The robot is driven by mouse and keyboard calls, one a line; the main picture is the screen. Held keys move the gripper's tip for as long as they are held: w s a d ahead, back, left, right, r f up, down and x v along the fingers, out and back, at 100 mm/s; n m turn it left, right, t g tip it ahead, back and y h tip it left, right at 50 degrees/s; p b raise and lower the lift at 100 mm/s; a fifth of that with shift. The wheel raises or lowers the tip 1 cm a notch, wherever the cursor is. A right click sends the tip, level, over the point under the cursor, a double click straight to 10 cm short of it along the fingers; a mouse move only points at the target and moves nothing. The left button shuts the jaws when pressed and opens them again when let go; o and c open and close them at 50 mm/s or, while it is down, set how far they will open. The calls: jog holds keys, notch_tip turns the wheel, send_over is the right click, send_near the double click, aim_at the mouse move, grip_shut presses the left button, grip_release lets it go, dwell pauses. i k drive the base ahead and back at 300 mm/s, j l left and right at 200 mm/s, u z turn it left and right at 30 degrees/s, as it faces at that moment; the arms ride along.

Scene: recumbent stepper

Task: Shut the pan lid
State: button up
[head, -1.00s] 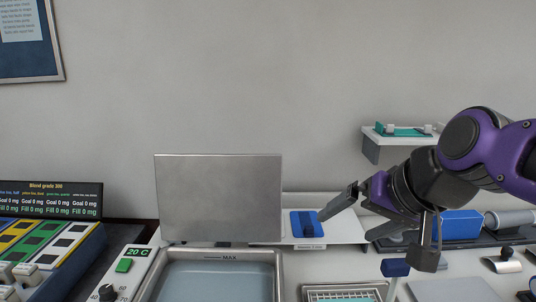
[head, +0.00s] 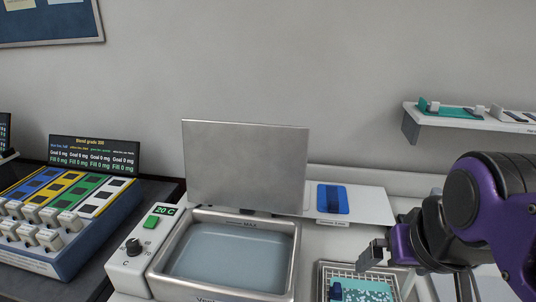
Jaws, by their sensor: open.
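The pan lid (head: 246,165) is a flat grey metal panel standing upright at the back edge of the pan. The pan (head: 298,262) is a rectangular metal basin with bluish liquid in it, open on top. My gripper (head: 370,262) is at the lower right, to the right of the pan and apart from the lid. One finger shows clearly; the other is mostly hidden or cut off by the frame. It appears to hold nothing.
A control box (head: 141,250) reading 20 C adjoins the pan's left side. A wire basket (head: 325,275) with teal content lies below my gripper. A wall shelf (head: 470,121) is at right. A dosing panel (head: 60,220) stands left.

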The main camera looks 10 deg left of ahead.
aim_at(259, 166)
jog(key=k+j+u, duration=0.2)
jog(key=u, duration=0.25)
jog(key=k+j+u, duration=0.1)
jog(key=j+u, duration=0.35)
jog(key=i+j+z, duration=0.3)
jog(key=j+z, duration=0.1)
jog(key=z, duration=0.2)
jog(key=i, duration=0.05)
